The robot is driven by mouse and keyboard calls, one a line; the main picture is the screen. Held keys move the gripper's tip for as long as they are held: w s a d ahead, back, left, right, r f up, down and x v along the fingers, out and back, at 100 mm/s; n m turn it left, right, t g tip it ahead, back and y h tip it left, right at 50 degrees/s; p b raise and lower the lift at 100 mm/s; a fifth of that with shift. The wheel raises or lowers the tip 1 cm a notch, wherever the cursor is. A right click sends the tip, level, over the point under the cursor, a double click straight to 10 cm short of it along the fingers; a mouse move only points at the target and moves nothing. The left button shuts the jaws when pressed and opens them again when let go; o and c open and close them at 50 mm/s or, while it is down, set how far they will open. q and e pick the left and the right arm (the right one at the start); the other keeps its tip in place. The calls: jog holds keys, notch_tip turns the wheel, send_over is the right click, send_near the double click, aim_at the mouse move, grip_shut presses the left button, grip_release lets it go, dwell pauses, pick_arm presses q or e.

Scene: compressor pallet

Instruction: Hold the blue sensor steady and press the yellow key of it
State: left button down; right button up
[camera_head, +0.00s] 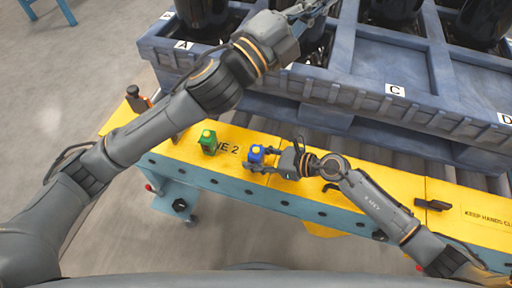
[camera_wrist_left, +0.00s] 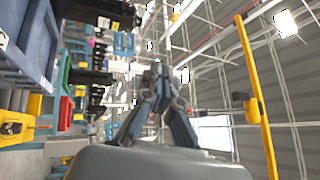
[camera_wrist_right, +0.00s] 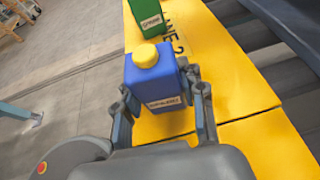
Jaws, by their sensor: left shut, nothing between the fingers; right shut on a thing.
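The blue sensor (camera_head: 255,154) is at the yellow bench top (camera_head: 225,160), near its front edge. Its yellow key (camera_wrist_right: 145,55) is on top and uncovered. My right gripper (camera_head: 262,161) is shut on the blue sensor, with one finger on each side of it in the right wrist view (camera_wrist_right: 163,110). The sensor (camera_wrist_right: 155,83) looks upright there; I cannot tell whether its base touches the bench. My left gripper (camera_head: 318,10) is shut and empty, high over the pallet and far from the sensor. Its fingertips meet in the left wrist view (camera_wrist_left: 158,75).
An orange and black tool (camera_head: 137,100) is at the bench's left end. A dark handle (camera_head: 432,204) lies at right. The blue-grey pallet (camera_head: 345,90) stands behind.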

pick_arm(q)
jog(key=w+a+f+n+t+y, duration=0.1)
jog(key=w+a+f+n+y, duration=0.25)
jog(key=f+n+y, duration=0.2)
jog(key=n+g+y, duration=0.5)
jog(key=g+y, duration=0.1)
jog(key=g, duration=0.1)
send_over(254, 152)
notch_tip(254, 152, down, 18)
jog(key=shift+f, duration=0.15)
jog(key=shift+f, duration=4.4)
jog(key=shift+f, duration=0.15)
jog(key=shift+f, duration=0.25)
